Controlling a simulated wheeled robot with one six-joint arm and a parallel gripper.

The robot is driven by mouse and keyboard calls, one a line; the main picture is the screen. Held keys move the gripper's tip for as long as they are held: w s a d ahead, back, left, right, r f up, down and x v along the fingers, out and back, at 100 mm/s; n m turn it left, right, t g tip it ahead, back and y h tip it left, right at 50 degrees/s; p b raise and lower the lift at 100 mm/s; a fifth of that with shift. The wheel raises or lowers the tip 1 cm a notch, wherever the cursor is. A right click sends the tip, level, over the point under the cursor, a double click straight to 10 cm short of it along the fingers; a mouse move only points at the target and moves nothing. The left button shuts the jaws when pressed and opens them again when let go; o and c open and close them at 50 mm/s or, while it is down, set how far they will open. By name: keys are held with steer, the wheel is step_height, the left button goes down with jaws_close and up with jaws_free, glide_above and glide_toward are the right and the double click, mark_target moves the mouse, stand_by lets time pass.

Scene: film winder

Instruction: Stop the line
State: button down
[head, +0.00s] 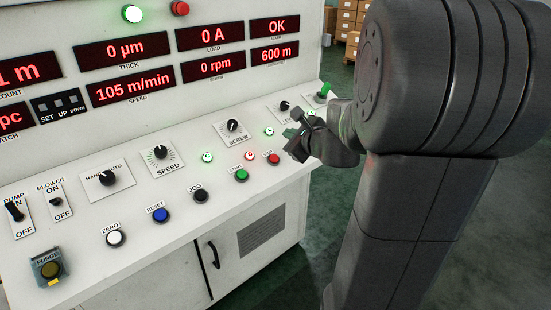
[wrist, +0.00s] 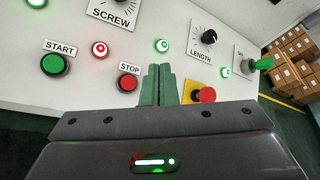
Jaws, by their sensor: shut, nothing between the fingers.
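The red STOP button (head: 274,159) sits on the sloped panel, right of the green START button (head: 242,174). In the wrist view the STOP button (wrist: 128,83) is left of my fingers, under its label, with START (wrist: 53,64) further left. My gripper (head: 290,134) is over the panel right of STOP; its fingers (wrist: 158,72) are together and empty. A red mushroom button (wrist: 205,95) on a yellow plate is just right of the fingers in the wrist view. My gripper hides it in the head view. I cannot tell whether the fingertips touch the panel.
The SPEED display (head: 133,86) reads 105 m/min. A green lamp (head: 132,13) is lit on top. The SCREW (head: 232,126) and LENGTH (wrist: 210,37) knobs and a green-handled lever (wrist: 262,63) stand near my gripper. Boxes (wrist: 293,60) are stacked behind.

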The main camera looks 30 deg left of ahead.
steer(key=b, duration=0.6)
glide_toward(274, 154)
steer(key=w+a, duration=0.3)
steer(key=shift+a+r, duration=0.25)
steer(key=shift+a, duration=0.05)
steer(key=shift+w+a+f+b, duration=0.15)
steer(key=shift+a+f+b, duration=0.2)
steer(key=shift+f, duration=0.2)
stand_by(0.7)
steer(key=shift+w+a+f+b, duration=0.1)
steer(key=shift+a+f+b, duration=0.1)
steer(key=shift+f+b, duration=0.2)
steer(key=shift+a+f+b, duration=0.15)
steer(key=shift+f+b, duration=0.25)
steer(key=shift+b, duration=0.1)
stand_by(0.6)
steer(key=shift+r, duration=0.15)
steer(key=shift+d+r+p, duration=0.4)
steer(key=shift+r+p, duration=0.3)
steer(key=shift+s+d+r+p, duration=0.15)
steer(key=shift+d+r+p, duration=0.2)
steer(key=shift+r+p, duration=0.35)
steer(key=shift+s+d+r+p, duration=0.2)
steer(key=shift+d+r+p, duration=0.1)
steer(key=shift+r+p, duration=0.35)
steer(key=shift+s+d+r+p, duration=0.15)
steer(key=shift+d+r+p, duration=0.3)
steer(key=shift+r, duration=0.4)
